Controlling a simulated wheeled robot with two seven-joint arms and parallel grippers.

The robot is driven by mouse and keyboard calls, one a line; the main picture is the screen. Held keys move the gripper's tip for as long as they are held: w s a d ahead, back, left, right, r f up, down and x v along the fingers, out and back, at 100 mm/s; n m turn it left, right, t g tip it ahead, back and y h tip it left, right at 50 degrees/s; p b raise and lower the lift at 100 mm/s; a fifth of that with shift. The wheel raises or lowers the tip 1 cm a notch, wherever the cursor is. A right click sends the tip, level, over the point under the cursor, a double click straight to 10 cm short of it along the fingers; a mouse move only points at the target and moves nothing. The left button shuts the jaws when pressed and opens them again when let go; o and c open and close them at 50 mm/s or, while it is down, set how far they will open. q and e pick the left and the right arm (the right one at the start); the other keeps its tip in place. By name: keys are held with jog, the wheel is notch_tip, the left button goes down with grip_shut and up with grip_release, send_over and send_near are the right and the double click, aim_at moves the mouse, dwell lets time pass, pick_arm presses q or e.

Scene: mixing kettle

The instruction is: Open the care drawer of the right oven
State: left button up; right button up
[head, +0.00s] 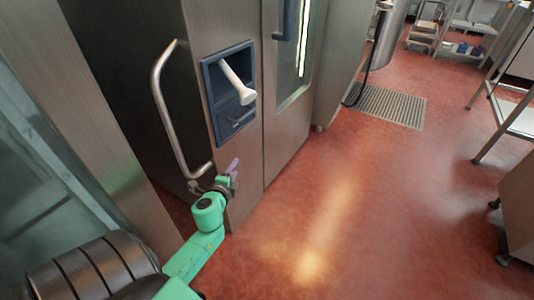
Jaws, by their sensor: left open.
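The oven (285,130) is a tall steel unit in the head view. A dark blue recessed panel on its front holds a white angled lever (237,82). Below the lever is a small dark blue drawer (236,121) with a short bar handle, which looks closed; I take it for the care drawer. My left gripper (233,168) is at the end of the green arm, below the blue panel and apart from the drawer. It is open and looks empty, though its fingers are small and partly hidden. My right gripper is not in view.
A long curved metal handle (160,105) stands out just left of the blue panel, close to my left gripper. A glass door with a blue handle is to the right. The red floor (370,220) is clear to the right, with a drain grate (393,107) farther back.

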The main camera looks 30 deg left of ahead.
pick_arm(q)
notch_tip(320, 180, up, 2)
jog(key=r+m+t+y+b, duration=0.1)
jog(key=m+t+b, duration=0.1)
jog(key=b, duration=0.2)
jog(key=m+t+b, duration=0.3)
jog(key=m, duration=0.1)
send_near(249, 112)
jog(key=s+d+f, duration=0.2)
jog(key=s, duration=0.2)
jog(key=shift+n+y, duration=0.3)
jog(key=p+x, duration=0.1)
jog(key=x, duration=1.3)
jog(key=shift+w+a+r, duration=0.2)
jog(key=shift+a, duration=0.05)
grip_shut()
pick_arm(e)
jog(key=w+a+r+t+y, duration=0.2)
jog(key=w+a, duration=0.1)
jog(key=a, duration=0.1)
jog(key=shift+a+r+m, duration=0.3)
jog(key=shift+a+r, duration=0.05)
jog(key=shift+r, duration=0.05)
